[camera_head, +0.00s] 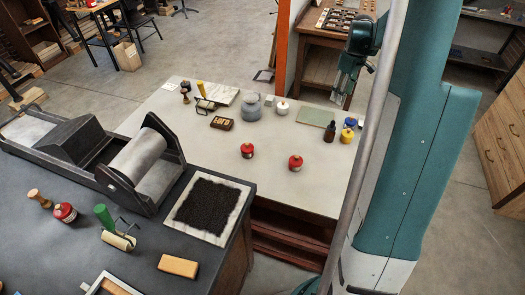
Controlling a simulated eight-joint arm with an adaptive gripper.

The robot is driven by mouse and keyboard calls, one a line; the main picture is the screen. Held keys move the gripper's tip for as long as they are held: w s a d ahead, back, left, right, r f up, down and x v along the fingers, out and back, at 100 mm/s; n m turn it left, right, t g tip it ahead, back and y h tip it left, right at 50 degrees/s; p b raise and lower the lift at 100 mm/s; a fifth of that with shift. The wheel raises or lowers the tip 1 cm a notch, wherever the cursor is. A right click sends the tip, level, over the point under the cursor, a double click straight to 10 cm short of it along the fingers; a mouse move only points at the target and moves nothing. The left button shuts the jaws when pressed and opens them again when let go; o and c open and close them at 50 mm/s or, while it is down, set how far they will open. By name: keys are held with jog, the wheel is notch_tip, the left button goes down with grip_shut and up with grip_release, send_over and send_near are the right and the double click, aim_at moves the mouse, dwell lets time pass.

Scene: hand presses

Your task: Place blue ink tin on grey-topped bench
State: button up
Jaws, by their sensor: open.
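The blue ink tin (347,135) is small and stands near the right edge of the pale-topped bench. It is close to a yellow-topped tin (350,123) and a dark brown bottle (329,133). The grey-topped bench (150,262) is at the lower left, with a dark grey top. My gripper (343,98) is at the upper right of the pale bench, pointing down. It is open and empty, apart from the blue tin and above it in the picture.
Two red tins (247,150) (295,162) stand on the pale bench (200,128). An orange post (281,45) rises behind it.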

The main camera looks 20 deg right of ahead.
jog(key=s+a+r+m+t, duration=0.15)
jog(key=a+r, duration=0.35)
jog(key=a, duration=0.5)
jog(key=s+a+r+t, duration=0.1)
jog(key=s+a+r, duration=0.25)
jog(key=a, duration=0.55)
jog(key=s+a+r+t, duration=0.1)
jog(key=a+r, duration=0.5)
jog(key=a, duration=0.4)
jog(key=s+a+f+m+t, duration=0.2)
jog(key=s+a+t, duration=0.1)
jog(key=s+a, duration=1.6)
jog(key=a, duration=0.3)
